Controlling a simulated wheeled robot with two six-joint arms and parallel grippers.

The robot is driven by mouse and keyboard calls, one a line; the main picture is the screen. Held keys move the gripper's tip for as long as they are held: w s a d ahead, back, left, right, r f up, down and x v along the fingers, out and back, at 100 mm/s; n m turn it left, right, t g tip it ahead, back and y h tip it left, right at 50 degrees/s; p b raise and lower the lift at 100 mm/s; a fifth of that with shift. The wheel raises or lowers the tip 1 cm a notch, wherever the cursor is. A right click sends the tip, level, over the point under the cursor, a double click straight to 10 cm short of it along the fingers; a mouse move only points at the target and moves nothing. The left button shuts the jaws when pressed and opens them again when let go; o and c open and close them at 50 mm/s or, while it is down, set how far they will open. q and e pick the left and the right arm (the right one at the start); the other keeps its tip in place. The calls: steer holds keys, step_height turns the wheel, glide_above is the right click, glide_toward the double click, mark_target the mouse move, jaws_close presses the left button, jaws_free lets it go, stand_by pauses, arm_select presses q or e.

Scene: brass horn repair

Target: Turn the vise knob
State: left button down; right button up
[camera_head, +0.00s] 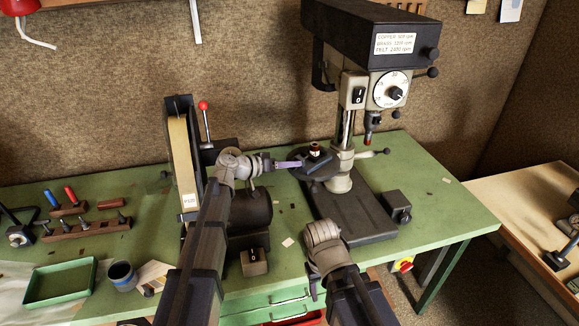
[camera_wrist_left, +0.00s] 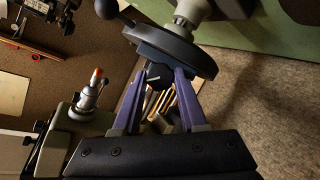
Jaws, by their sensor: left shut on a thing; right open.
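The dark knob (camera_wrist_left: 153,76) with a white line on its face sits between the two purple fingers of my left gripper (camera_wrist_left: 158,72) in the left wrist view, beside a round dark disc (camera_wrist_left: 178,48). My left gripper (camera_head: 298,164) is shut on the knob. In the head view it reaches from the left to the edge of the drill press's round table (camera_head: 316,171), and the knob is too small to make out there. My right gripper (camera_head: 315,286) is open and empty, low in front of the bench; its fingers hardly show. I cannot make out the vise's jaws.
The drill press (camera_head: 372,48) stands on the green bench (camera_head: 435,185), with a small dark item with a red and white band (camera_head: 315,150) on its table. A belt grinder (camera_head: 183,150) stands left of it. A green tray (camera_head: 60,283) and a cup (camera_head: 122,275) are at left.

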stand_by(0.3)
arm_select(q)
steer(key=shift+c, duration=2.3)
jaws_free()
steer(key=p+v, duration=0.2)
steer(key=v, duration=0.6)
steer(key=shift+p, duration=0.3)
